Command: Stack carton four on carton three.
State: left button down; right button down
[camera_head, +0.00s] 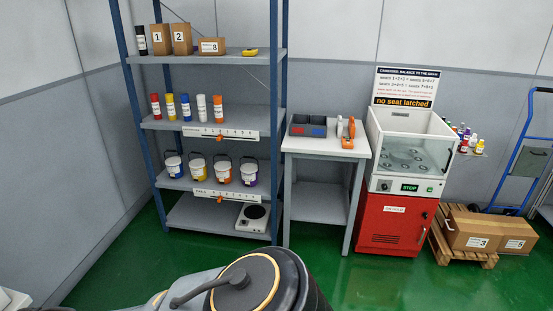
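Carton three (472,236) is a brown box marked 3. It sits on a wooden pallet (438,243) on the floor at the right of the head view, with its front label facing me. No box marked 4 can be made out in this view. Neither of my grippers shows. Only a dark, rounded part of my own arm fills the bottom middle.
Carton five (515,239) stands right beside carton three on the pallet. A red cabinet machine (396,222) is left of the pallet, a blue hand truck (532,158) behind it. Cartons marked 1 (161,39), 2 (183,39) and 8 (212,47) sit on the tall shelf.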

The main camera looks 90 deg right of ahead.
aim_at(475, 224)
jog(key=z, duration=4.4)
jog(key=i+z, duration=0.35)
jog(key=i, duration=0.25)
jog(key=i+j, duration=0.1)
jog(key=i, duration=2.1)
